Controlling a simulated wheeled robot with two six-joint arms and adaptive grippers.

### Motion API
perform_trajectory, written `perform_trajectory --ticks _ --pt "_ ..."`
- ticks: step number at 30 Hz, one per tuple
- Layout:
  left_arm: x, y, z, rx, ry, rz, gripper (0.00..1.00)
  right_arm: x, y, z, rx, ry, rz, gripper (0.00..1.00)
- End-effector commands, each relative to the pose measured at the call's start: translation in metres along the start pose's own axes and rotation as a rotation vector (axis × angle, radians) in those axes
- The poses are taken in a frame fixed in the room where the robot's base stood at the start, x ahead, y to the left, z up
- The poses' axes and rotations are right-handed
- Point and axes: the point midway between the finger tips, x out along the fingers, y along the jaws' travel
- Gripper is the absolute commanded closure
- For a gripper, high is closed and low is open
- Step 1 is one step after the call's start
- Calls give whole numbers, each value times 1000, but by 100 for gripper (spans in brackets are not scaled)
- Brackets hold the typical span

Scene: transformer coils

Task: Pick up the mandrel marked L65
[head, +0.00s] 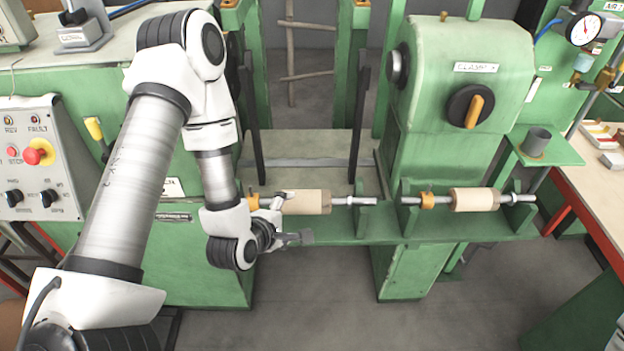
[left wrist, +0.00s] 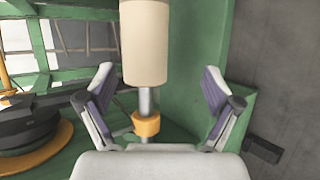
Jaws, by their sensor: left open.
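Two mandrels lie across green cradles on the machine front. The left mandrel (head: 306,202) has a long beige sleeve, a steel shaft and an orange collar. The right mandrel (head: 475,199) has a shorter beige sleeve and its own orange collar (head: 428,200). I cannot read an L65 mark on either. My left gripper (head: 292,216) is open at the left end of the left mandrel. In the left wrist view its spread fingers (left wrist: 160,100) stand either side of the shaft, near the orange collar (left wrist: 146,124) and below the beige sleeve (left wrist: 147,45). Nothing is gripped. My right gripper is not in view.
The green machine housing (head: 465,75) with a black and orange knob rises behind the right mandrel. A grey cup (head: 536,142) stands on a green shelf at the right. A control panel (head: 40,160) is at the left. The floor in front is clear.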

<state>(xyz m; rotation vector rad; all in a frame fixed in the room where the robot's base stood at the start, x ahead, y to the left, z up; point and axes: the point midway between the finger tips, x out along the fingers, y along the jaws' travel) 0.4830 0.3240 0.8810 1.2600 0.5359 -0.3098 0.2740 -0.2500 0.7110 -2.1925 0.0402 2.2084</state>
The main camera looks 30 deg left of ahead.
Motion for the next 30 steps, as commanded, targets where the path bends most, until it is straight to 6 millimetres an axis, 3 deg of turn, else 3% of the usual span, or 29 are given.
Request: perform_trajectory --ticks 3,18,24,25,26,30 --pt "0 17 2 -11 -2 26 10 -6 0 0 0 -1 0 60" --pt "73 21 -2 -6 -3 26 10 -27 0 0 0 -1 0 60" --pt "76 20 -2 -9 -3 25 10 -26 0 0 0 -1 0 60" --pt "76 20 -2 -9 -3 25 13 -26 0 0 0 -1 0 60" --pt "76 20 -2 -9 -3 25 24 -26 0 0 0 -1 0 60" --pt "76 20 -2 -9 -2 25 73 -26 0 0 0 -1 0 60"
